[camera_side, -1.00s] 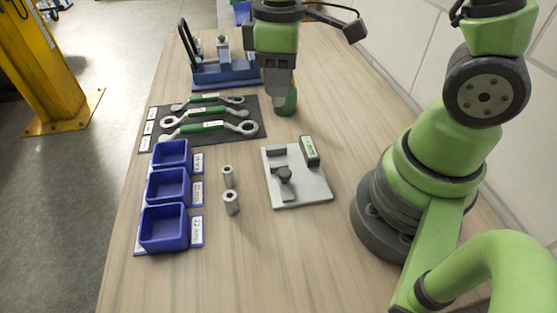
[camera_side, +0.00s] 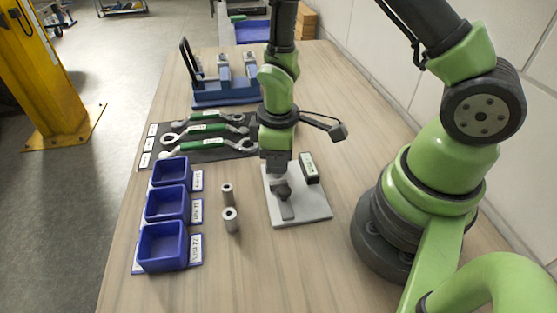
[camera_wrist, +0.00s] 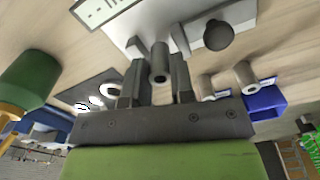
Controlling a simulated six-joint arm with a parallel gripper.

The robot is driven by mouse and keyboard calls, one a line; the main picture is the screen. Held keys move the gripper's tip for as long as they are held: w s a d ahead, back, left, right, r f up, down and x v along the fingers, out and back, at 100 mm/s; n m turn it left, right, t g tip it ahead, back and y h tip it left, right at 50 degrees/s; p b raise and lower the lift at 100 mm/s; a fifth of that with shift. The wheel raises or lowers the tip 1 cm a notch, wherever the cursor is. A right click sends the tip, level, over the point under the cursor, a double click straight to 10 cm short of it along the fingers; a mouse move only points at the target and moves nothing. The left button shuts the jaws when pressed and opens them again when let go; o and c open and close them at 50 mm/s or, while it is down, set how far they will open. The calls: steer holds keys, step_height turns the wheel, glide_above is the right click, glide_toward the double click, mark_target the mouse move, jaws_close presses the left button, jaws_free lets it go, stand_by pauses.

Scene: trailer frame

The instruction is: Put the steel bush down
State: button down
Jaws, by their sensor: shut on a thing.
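My gripper (camera_side: 278,168) is low over the back-left part of the light grey plate (camera_side: 313,210), beside its dark knob (camera_side: 283,190). In the wrist view my gripper (camera_wrist: 158,75) has its two fingers closed on a steel bush (camera_wrist: 160,58), a grey tube with its bore showing. The held bush is hidden or too small to make out in the side view. I cannot tell whether it touches the plate. Two other steel bushes stand upright on the table, one behind (camera_side: 227,193) and one nearer (camera_side: 231,220), left of the plate.
Blue labelled bins (camera_side: 163,247) line the table's left side. Ring spanners with green handles (camera_side: 206,128) lie on a dark mat behind. A blue fixture (camera_side: 225,90) stands farther back. The front table is clear.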

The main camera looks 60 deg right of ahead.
steer(key=shift+f, duration=0.55)
steer(key=c, duration=1)
jaws_free()
steer(key=shift+f, duration=0.1)
steer(key=s+r+m+t, duration=0.2)
steer(key=r, duration=0.9)
steer(key=s+r+m+t, duration=0.1)
steer(key=s+r+m, duration=0.15)
steer(key=r, duration=0.85)
steer(key=shift+s+a+r+m+t+y, duration=0.2)
steer(key=shift+s+r+m+t+y, duration=0.15)
steer(key=shift+s+r+m+t, duration=0.5)
steer(key=shift+s+a+r+m+t+y, duration=0.25)
steer(key=shift+s+r+m+t, duration=0.3)
steer(key=shift+s+r+m, duration=0.45)
steer(key=shift+s+a+r+m+t+y, duration=0.15)
steer(key=shift+s+r+m+t+y, duration=0.25)
steer(key=shift+s+r+m+t, duration=0.55)
